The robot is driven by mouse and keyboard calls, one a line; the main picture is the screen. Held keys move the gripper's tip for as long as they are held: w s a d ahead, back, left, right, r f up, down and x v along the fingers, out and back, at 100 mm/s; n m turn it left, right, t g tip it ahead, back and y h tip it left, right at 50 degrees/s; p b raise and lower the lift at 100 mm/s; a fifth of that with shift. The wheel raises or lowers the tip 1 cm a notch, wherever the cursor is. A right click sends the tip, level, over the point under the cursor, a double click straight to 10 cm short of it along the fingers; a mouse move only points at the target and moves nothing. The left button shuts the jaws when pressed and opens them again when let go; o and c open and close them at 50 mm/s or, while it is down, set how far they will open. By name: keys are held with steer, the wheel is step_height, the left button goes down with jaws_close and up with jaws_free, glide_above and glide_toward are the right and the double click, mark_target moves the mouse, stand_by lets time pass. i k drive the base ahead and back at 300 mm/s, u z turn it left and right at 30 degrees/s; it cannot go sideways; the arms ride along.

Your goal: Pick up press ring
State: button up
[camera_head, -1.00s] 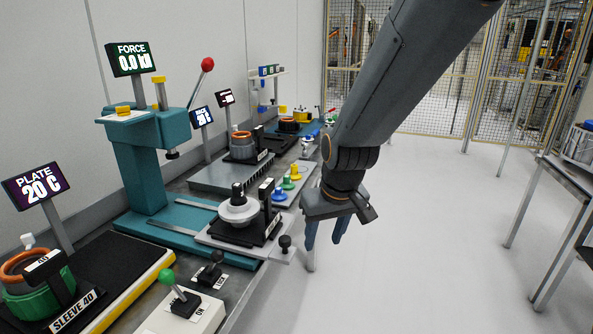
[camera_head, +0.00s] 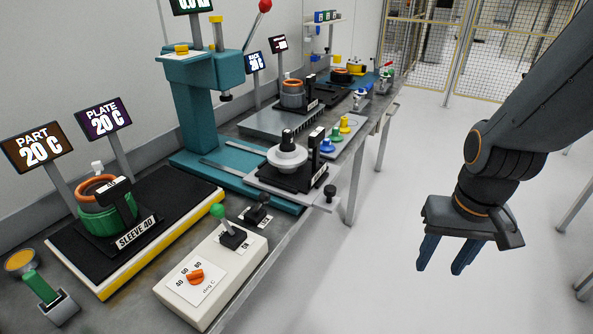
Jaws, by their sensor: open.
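A pale flanged ring (camera_head: 287,158), which looks like the press ring, sits around a black post on a dark fixture block at the front edge of the bench, right of the teal press (camera_head: 205,100). No label marks it as the press ring. My gripper (camera_head: 440,270) is open and empty. It hangs with its blue fingers pointing down over the open floor, well to the right of the ring and apart from the bench.
A green sleeve (camera_head: 105,220) with an orange ring stands on the black plate at left. A control box (camera_head: 210,280) with an orange knob is at the front. Several coloured knobs (camera_head: 335,133) and a grey block (camera_head: 270,122) lie beyond the ring. The floor around my gripper is clear.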

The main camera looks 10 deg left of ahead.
mark_target(287, 143)
steer(key=z, duration=1)
steer(key=i, duration=1.85)
steer(key=u, duration=3.05)
